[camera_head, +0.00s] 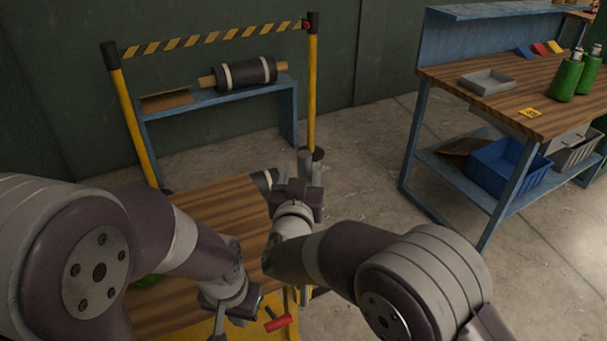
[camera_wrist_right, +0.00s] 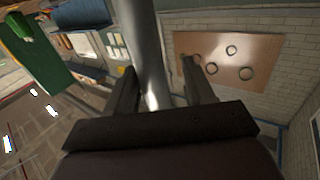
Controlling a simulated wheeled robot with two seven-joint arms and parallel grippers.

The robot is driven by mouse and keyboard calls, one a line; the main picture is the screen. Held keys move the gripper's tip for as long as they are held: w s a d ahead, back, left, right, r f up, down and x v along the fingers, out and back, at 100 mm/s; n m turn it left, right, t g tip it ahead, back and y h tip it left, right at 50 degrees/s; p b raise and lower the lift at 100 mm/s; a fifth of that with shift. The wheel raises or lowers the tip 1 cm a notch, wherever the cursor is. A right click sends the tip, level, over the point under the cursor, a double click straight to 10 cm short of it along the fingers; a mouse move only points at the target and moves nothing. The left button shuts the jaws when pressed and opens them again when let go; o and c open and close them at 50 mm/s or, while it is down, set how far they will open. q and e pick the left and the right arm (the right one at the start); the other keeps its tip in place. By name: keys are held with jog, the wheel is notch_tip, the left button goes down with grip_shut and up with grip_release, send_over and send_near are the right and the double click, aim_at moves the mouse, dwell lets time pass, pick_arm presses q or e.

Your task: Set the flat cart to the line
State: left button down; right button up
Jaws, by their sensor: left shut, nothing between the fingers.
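A striped brown wooden deck (camera_head: 205,205) lies below my arms in the head view; I cannot tell whether it is the flat cart. No line on the floor is clear to me. My left gripper (camera_head: 240,312) points down over the deck's near right end, shut and empty. My right gripper (camera_head: 309,162) is beyond the deck's right edge, its fingers apart. In the right wrist view, a smooth grey pole (camera_wrist_right: 147,45) passes between or behind those fingers (camera_wrist_right: 160,88); contact cannot be told. The arms hide much of the deck.
A red-handled item (camera_head: 278,323) is beside my left gripper. A barrier with a striped bar (camera_head: 215,36) and yellow posts stands behind, before a blue bench (camera_head: 190,102) with a dark roll (camera_head: 245,74). A workbench (camera_head: 455,75) stands right. Open floor (camera_head: 355,160) lies between.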

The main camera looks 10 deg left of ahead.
jog(key=s+d, duration=0.1)
jog(key=s, duration=1.1)
jog(key=shift+s, duration=0.35)
